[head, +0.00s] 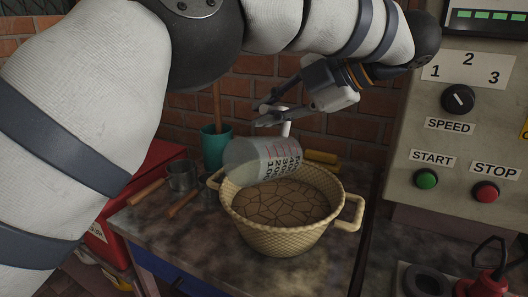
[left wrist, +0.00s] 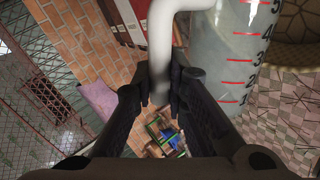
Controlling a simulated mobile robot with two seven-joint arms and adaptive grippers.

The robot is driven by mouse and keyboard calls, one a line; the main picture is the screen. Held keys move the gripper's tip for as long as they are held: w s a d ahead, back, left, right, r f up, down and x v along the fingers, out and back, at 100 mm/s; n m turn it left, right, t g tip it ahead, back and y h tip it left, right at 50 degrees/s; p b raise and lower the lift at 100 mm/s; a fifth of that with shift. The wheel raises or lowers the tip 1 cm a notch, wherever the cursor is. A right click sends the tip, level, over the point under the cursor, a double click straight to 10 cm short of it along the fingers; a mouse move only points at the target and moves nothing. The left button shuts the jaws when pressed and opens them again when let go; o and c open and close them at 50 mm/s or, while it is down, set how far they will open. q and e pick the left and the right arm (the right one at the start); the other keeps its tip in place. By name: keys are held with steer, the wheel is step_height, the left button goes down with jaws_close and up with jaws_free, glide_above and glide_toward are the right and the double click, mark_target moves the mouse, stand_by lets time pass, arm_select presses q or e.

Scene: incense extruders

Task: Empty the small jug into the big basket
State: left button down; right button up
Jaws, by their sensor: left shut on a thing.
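The small jug (head: 262,162) is clear plastic with red marks and dark numbers. It is tipped well over on its side above the back left of the big basket's opening. My left gripper (head: 276,114) is shut on the jug's white handle (head: 286,128); the handle also shows between the fingers in the left wrist view (left wrist: 160,50). The jug's marked wall (left wrist: 235,60) fills the upper right there. I cannot tell whether anything is left inside it. The big basket (head: 280,240) is woven, cream-coloured and upright, with a brown cracked-looking surface inside. My right gripper is not in view.
A teal cup (head: 216,148) with a wooden stick, a metal cup (head: 182,175) and wooden-handled tools stand left of the basket on the worn table (head: 190,238). A grey control panel (head: 462,130) rises on the right. A brick wall is close behind.

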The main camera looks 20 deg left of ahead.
mark_target(248, 141)
arm_select(q)
steer(key=s+p, duration=0.1)
steer(key=s+t+p, duration=0.1)
steer(key=s+n+p, duration=0.1)
steer(key=shift+a+r+t, duration=0.25)
steer(key=shift+r+t, duration=0.05)
steer(key=shift+r, duration=0.1)
steer(key=shift+n+t+h, duration=0.4)
steer(key=shift+n+t, duration=0.5)
steer(key=s+f, duration=0.2)
steer(key=f, duration=0.1)
steer(key=s+a+f, duration=0.1)
steer(key=shift+f, duration=0.2)
steer(key=shift+s+f, duration=0.1)
steer(key=shift+f, duration=0.15)
steer(key=shift+r, duration=2.55)
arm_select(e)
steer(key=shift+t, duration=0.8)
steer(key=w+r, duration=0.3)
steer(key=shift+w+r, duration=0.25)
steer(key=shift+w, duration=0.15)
